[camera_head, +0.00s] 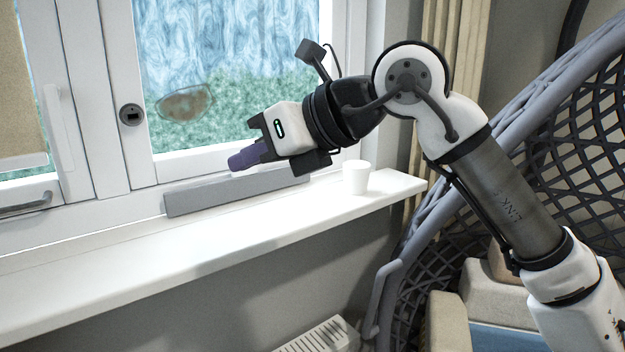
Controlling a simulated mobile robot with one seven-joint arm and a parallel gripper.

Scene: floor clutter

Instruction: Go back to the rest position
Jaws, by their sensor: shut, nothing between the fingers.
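My gripper (241,159) is at the middle of the view, above the window sill and in front of the window. Its purple fingers point left and slightly down, and they are shut with nothing between them. My arm reaches in from the lower right, bent at its elbow near the top.
A white window sill (130,280) runs across below the gripper. A long grey block (205,197) lies on it against the window frame, and a white cup (356,178) stands near its right end. A woven grey chair (545,125) is behind my arm. A radiator (318,337) is below.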

